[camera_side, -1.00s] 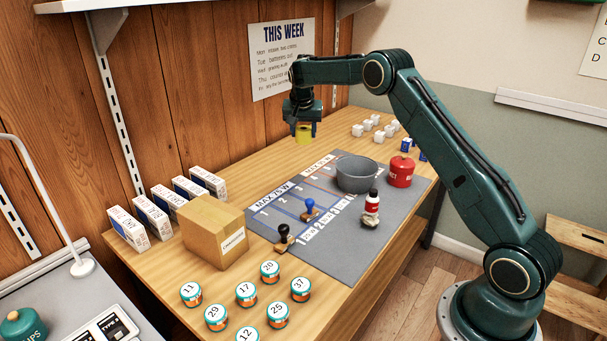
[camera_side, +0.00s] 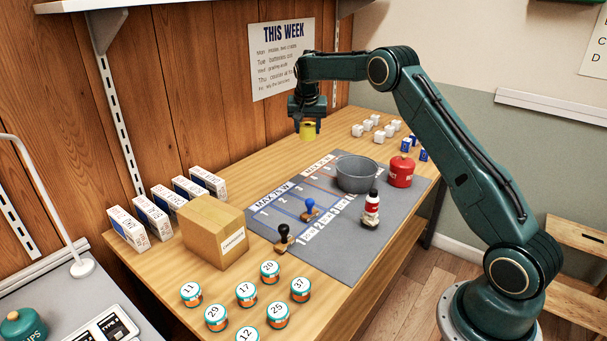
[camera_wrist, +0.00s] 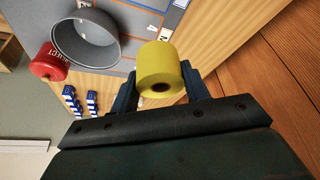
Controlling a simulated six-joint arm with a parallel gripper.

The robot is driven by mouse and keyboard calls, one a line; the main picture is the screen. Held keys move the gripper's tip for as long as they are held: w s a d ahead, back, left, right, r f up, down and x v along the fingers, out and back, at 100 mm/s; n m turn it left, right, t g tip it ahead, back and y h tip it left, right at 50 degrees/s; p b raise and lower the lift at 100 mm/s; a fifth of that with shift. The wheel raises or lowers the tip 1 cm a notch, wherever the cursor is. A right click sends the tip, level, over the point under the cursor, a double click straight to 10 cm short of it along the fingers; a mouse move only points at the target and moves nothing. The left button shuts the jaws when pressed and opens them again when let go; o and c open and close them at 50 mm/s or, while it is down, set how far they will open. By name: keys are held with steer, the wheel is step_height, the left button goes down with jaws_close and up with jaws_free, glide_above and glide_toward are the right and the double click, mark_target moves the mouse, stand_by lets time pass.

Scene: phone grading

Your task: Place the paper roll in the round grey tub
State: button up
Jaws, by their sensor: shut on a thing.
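My gripper (camera_side: 307,128) is shut on the yellow paper roll (camera_side: 307,132) and holds it in the air above the back of the table. In the wrist view the roll (camera_wrist: 160,66) sits between the two fingers (camera_wrist: 160,92), its dark core hole facing the camera. The round grey tub (camera_side: 357,176) stands on the grey mat, lower and to the right of my gripper in the side view. The tub also shows at the upper left of the wrist view (camera_wrist: 62,40), and the inside that shows looks empty.
A red tin (camera_side: 401,172) stands right beside the tub. A red and white bottle (camera_side: 371,208) and two stamps (camera_side: 310,210) are on the mat (camera_side: 350,250). Several white cubes (camera_side: 375,120) and blue items (camera_side: 407,145) are behind. A cardboard box (camera_side: 212,232) is left.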

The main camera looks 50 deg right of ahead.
steer(key=s+d+n+t+y, duration=0.1)
steer(key=s+d+n, duration=0.3)
steer(key=s+d, duration=0.75)
glide_above(356, 175)
steer(key=s+a, duration=0.3)
steer(key=a, duration=0.2)
steer(key=f, duration=1.5)
steer(key=shift+w+f, duration=0.1)
steer(key=shift+w, duration=0.1)
steer(key=shift+a+f, duration=0.1)
steer(key=shift+f, duration=2.05)
steer(key=shift+f, duration=0.1)
steer(key=o, duration=1)
